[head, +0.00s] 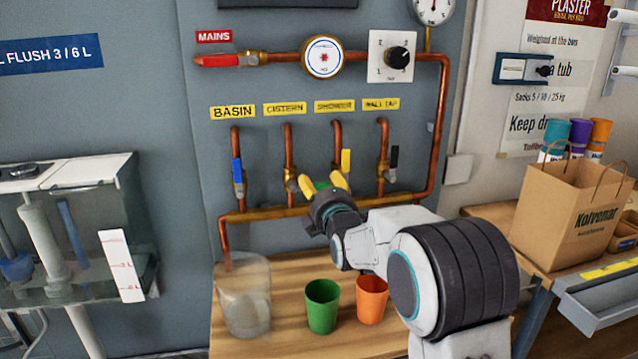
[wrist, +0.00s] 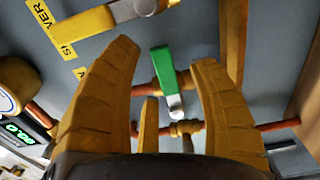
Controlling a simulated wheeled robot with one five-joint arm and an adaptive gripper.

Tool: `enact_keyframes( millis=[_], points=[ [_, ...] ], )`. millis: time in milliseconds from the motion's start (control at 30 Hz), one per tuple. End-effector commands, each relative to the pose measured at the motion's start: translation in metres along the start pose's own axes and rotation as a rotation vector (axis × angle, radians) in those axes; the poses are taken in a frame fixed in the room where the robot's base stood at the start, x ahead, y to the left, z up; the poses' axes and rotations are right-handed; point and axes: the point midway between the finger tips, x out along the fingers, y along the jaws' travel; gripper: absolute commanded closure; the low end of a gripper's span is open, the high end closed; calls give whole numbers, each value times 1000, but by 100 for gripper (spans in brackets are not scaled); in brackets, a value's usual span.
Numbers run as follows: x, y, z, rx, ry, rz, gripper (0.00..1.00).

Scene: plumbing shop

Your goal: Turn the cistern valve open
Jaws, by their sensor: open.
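The cistern valve's green handle (wrist: 162,70) lies crosswise to its copper pipe in the wrist view, with its silver pivot (wrist: 174,106) at the pipe. In the head view its brass body (head: 290,182) sits under the CISTERN label (head: 284,109), and a bit of green handle (head: 321,185) shows sticking out to the right. My gripper (head: 323,184) is open at the valve. In the wrist view the handle lies between the two spread yellow fingers (wrist: 165,58), with gaps on both sides. I cannot tell how deep it sits between them.
The shower valve's yellow handle (head: 346,161) stands upright just right of my gripper. The blue basin handle (head: 237,171) and black wall tap handle (head: 394,157) flank these. A clear container (head: 244,298), green cup (head: 322,307) and orange cup (head: 372,300) stand on the bench below.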

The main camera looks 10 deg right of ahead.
Motion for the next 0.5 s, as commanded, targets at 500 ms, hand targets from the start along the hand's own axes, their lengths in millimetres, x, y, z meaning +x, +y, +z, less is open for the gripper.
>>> enact_keyframes(
  millis=[500],
  points=[
    [15, 0, 0, 1, 0, -1, 46]
  ],
)
